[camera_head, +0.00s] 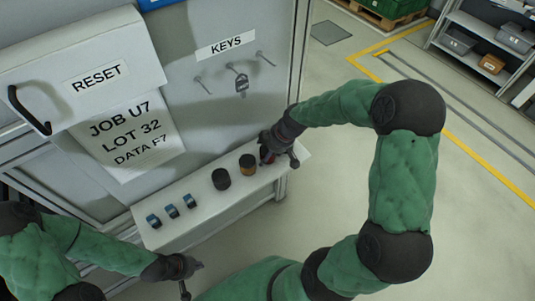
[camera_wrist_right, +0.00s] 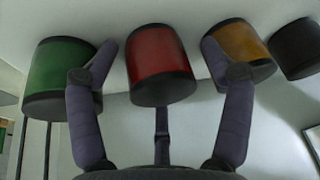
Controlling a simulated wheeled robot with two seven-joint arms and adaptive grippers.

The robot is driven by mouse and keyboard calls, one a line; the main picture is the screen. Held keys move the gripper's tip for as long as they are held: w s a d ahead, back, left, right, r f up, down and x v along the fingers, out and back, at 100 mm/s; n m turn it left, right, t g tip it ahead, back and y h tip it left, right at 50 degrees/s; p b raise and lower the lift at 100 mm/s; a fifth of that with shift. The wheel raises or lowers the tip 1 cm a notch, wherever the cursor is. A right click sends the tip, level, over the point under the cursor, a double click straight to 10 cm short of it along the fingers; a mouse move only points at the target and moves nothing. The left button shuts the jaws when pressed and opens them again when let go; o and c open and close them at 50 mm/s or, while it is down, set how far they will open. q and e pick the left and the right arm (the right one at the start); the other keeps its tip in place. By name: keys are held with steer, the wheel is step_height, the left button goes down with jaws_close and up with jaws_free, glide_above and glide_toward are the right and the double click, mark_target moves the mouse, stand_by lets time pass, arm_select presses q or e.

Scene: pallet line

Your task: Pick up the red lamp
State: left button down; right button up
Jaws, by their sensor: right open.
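The red lamp (camera_wrist_right: 160,62) is a short cylinder with dark ends, centred in the right wrist view. My right gripper (camera_wrist_right: 160,58) is open with its fingers spread, one either side of the red lamp; I cannot tell whether they touch it. In the head view my right gripper (camera_head: 280,146) is over the far right end of the shelf, and only a sliver of the red lamp (camera_head: 266,155) shows beside it. My left gripper (camera_head: 191,277) is at the bottom of the head view, away from the lamps, with its fingers apart and nothing between them.
An orange lamp (camera_wrist_right: 243,48) and a green lamp (camera_wrist_right: 60,75) stand close either side of the red lamp. A key (camera_head: 241,84) hangs on the panel behind.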

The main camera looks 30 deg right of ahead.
steer(key=c, duration=1.1)
steer(key=shift+r, duration=0.1)
